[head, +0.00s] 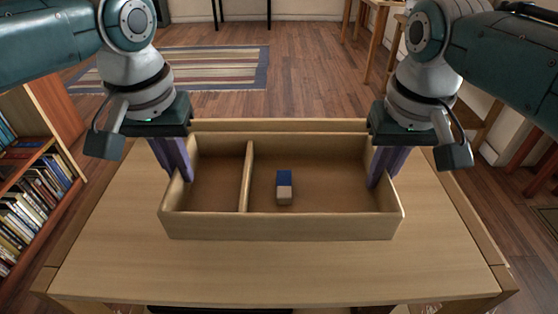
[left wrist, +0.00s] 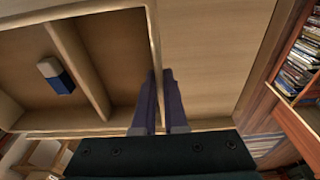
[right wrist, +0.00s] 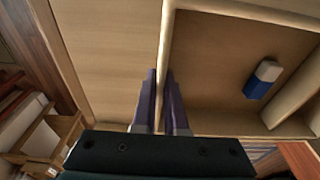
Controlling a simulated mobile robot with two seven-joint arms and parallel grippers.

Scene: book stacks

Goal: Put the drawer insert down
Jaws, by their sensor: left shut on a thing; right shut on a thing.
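The drawer insert (head: 285,227) is a shallow, open wooden box with one divider (head: 246,178) that makes a narrow left and a wide right compartment. A small blue and white block (head: 284,188) lies in the wide compartment. My left gripper (head: 184,174) is shut on the insert's left end wall, with one finger inside and one outside. My right gripper (head: 378,180) is shut on the right end wall in the same way. The wall also shows between the fingers in the left wrist view (left wrist: 154,40) and in the right wrist view (right wrist: 165,45). I cannot tell whether the insert's underside touches the table.
The insert is over a light wooden table (head: 240,275) with raised edges at its sides and back. Bare tabletop shows in front and on both sides. A bookshelf (head: 35,190) stands at the left. A striped rug (head: 215,70) lies on the floor behind.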

